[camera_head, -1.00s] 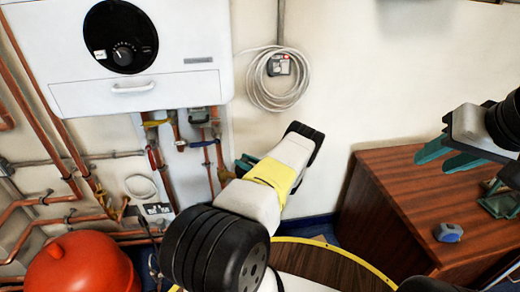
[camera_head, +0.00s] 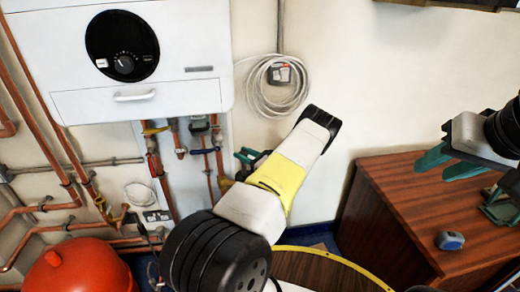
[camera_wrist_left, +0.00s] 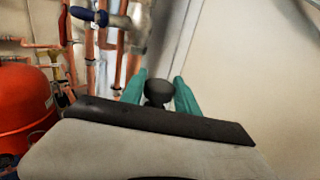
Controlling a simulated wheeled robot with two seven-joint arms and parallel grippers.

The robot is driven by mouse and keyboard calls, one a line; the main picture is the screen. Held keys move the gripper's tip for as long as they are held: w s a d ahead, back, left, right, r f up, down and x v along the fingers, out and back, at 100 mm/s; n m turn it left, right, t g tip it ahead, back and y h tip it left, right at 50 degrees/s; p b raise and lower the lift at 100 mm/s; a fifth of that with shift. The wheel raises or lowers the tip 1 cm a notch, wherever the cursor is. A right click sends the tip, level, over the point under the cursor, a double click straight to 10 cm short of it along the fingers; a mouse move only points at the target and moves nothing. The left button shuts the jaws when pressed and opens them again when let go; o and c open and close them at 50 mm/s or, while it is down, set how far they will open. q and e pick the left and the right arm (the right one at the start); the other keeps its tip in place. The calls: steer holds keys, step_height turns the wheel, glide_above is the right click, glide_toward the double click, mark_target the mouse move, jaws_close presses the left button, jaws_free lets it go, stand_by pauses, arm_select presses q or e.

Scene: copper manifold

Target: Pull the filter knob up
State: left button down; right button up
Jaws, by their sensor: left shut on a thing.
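The filter knob (camera_wrist_left: 157,92) shows in the left wrist view as a dark round ball. My left gripper (camera_wrist_left: 158,97) has its green fingers on both sides of the knob and is shut on it. In the head view my left gripper (camera_head: 248,157) is beside the copper pipes below the white boiler, partly behind my forearm; the knob cannot be made out clearly there. My right gripper (camera_head: 449,164) is open and empty above the wooden cabinet at the right, its green fingers apart.
The white boiler (camera_head: 75,105) hangs on the wall, with copper pipes (camera_head: 160,180) and a blue-handled valve (camera_head: 205,151) below. A red tank (camera_head: 80,268) stands lower left. A coiled cable (camera_head: 268,95) hangs on the wall. A blue tape measure (camera_head: 451,241) lies on the cabinet (camera_head: 395,205).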

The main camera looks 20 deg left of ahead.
arm_select(q)
steer(key=c, duration=0.9)
jaws_free()
steer(key=v, duration=0.8)
